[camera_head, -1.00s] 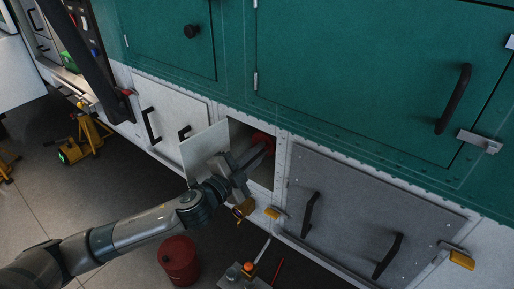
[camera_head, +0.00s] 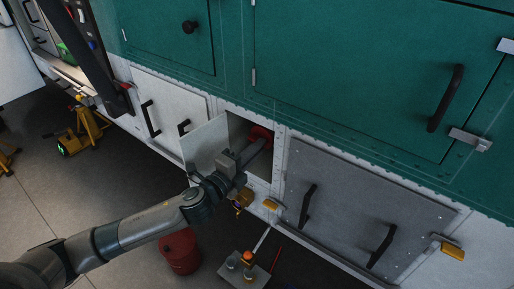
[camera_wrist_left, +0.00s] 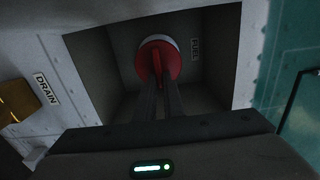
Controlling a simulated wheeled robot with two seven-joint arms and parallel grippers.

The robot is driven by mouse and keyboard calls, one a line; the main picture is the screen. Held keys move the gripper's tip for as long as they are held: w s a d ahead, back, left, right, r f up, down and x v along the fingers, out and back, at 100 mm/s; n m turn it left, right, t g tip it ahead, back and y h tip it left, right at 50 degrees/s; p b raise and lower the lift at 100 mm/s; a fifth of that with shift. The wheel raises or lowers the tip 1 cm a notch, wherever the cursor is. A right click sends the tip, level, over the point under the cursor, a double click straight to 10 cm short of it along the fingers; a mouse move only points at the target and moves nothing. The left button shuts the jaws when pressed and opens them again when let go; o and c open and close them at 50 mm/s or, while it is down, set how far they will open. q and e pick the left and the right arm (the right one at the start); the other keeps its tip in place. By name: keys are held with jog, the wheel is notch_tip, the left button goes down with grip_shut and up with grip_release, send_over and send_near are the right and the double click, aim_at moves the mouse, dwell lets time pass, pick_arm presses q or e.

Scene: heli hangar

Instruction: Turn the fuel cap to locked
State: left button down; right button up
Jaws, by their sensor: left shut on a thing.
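The red fuel cap (camera_wrist_left: 171,57) sits at the back of a recess marked FUEL in the left wrist view, with a pale ring around its upper edge. A raised red grip bar runs upright across it. The cap also shows in the head view (camera_head: 262,134), partly hidden by my gripper. My left gripper (camera_wrist_left: 157,82) reaches into the recess, and its two fingers are shut on the cap's grip bar. In the head view my left gripper (camera_head: 257,145) enters the opening beside the open white door (camera_head: 206,144). My right gripper is not in view.
The recess wall (camera_wrist_left: 94,68) stands close around the fingers. A plate marked DRAIN (camera_wrist_left: 46,88) is left of it. A grey panel with black handles (camera_head: 345,205) is to the right. A red drum (camera_head: 180,252) and a small trolley (camera_head: 243,268) stand below.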

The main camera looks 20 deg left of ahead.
pick_arm(q)
jog(key=c, duration=1.9)
grip_release()
jog(key=shift+o, duration=0.2)
jog(key=shift+s+a+f, duration=0.15)
jog(key=shift+s+a, duration=0.05)
jog(key=shift+s, duration=0.25)
jog(key=b+v, duration=0.5)
jog(key=v, duration=1.1)
jog(key=shift+s, duration=0.2)
